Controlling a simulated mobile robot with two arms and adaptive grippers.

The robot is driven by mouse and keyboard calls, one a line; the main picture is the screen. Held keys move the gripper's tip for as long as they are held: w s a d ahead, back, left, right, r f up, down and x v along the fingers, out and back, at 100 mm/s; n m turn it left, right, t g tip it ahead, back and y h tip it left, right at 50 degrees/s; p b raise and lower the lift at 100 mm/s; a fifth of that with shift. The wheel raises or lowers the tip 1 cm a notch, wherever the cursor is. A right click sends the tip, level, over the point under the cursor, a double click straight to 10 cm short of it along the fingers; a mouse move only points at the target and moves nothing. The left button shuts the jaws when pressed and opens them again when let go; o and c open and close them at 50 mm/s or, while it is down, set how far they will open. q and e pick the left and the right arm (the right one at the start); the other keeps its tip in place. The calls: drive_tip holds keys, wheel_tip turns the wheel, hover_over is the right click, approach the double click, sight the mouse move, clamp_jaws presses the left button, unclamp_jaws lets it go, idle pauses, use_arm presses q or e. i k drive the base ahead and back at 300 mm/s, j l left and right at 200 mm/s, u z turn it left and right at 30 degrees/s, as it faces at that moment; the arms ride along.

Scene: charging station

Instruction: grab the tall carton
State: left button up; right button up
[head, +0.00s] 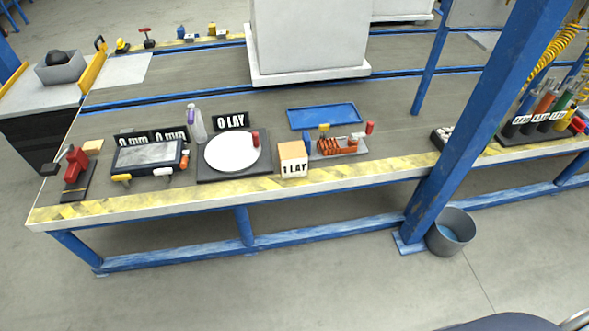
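No object here is plainly marked as the tall carton. A small tan box (293,160) with a white "1 LAY" label stands at the front edge of the workbench (330,176), right of a round white plate. A large, tall white block (310,38) stands on a white base farther back; its top is cut off by the picture's edge, and I cannot tell if it is a carton. Neither of my grippers is in view.
A blue post (470,125) rises before the bench, beside a grey bin (451,232). A blue tray (324,116), a rack of orange tools (338,146) and a clear bottle (197,124) stand on the bench. The floor in front is mostly clear.

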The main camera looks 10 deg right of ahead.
sight(292, 156)
drive_tip(key=i+l, duration=1.05)
